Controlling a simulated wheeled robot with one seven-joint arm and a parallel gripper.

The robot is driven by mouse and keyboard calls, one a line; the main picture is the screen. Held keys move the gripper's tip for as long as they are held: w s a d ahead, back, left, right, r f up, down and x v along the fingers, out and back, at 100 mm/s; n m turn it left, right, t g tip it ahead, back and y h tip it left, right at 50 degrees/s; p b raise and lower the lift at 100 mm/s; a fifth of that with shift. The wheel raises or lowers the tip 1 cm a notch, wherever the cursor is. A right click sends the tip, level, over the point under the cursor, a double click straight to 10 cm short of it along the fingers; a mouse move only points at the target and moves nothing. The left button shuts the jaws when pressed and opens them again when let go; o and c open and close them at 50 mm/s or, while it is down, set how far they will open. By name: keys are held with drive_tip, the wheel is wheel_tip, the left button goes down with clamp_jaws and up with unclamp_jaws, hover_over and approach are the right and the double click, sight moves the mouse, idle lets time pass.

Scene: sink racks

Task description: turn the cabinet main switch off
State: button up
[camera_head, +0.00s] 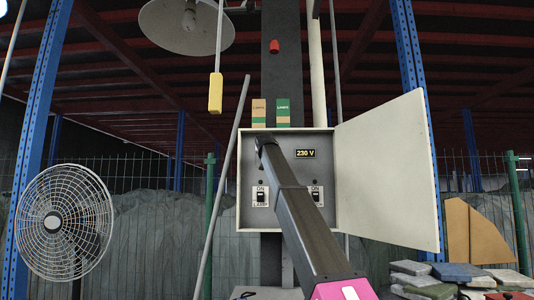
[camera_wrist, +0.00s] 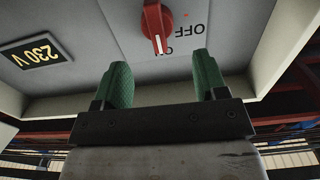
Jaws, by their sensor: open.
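The grey cabinet (camera_head: 327,215) stands open, its door (camera_head: 388,170) swung out to the right. The red main switch (camera_wrist: 157,22) shows in the wrist view, which is upside down. Its handle and white line point toward the ON label, with OFF (camera_wrist: 188,30) beside it. In the head view my arm hides the switch. My gripper (camera_wrist: 158,80) is open and empty, its green fingertips short of the switch and to either side of its line. In the head view my arm's end is at the cabinet's upper left.
A 230 V display (camera_head: 305,153) and two small lower switches (camera_head: 261,196) are on the panel. Two boxes (camera_head: 283,112) stand on the cabinet. A yellow pendant (camera_head: 215,93) hangs at the upper left. A fan (camera_head: 64,222) stands left, and stone slabs (camera_head: 440,275) lie lower right.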

drive_tip(key=w, duration=0.4)
drive_tip(key=shift+w, duration=0.35)
drive_tip(key=c, duration=0.9)
drive_tip(key=shift+c, duration=0.2)
